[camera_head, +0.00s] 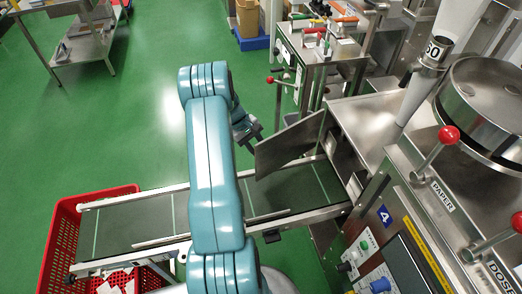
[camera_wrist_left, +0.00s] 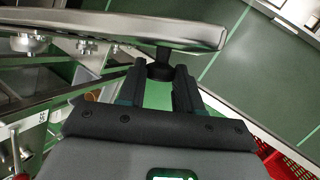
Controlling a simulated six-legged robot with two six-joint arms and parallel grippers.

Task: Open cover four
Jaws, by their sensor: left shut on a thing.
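Cover four is a flat metal plate (camera_head: 290,145) on the machine with the blue "4" label (camera_head: 385,215). It stands tilted up above the conveyor. In the left wrist view the cover's edge (camera_wrist_left: 150,27) runs across the top, with a black knob (camera_wrist_left: 160,70) on a short stem below it. My left gripper (camera_head: 252,135) is beside the cover's left edge; in the left wrist view its fingers (camera_wrist_left: 160,85) are shut on the knob. The knob is hidden in the head view. My right gripper is not in view.
The green conveyor (camera_head: 310,190) runs under the cover, towards a red crate (camera_head: 62,240) at lower left. Red-knobbed levers (camera_head: 449,135) and a control panel (camera_head: 370,265) are at right. Another machine (camera_head: 300,60) stands behind. Green floor is open at upper left.

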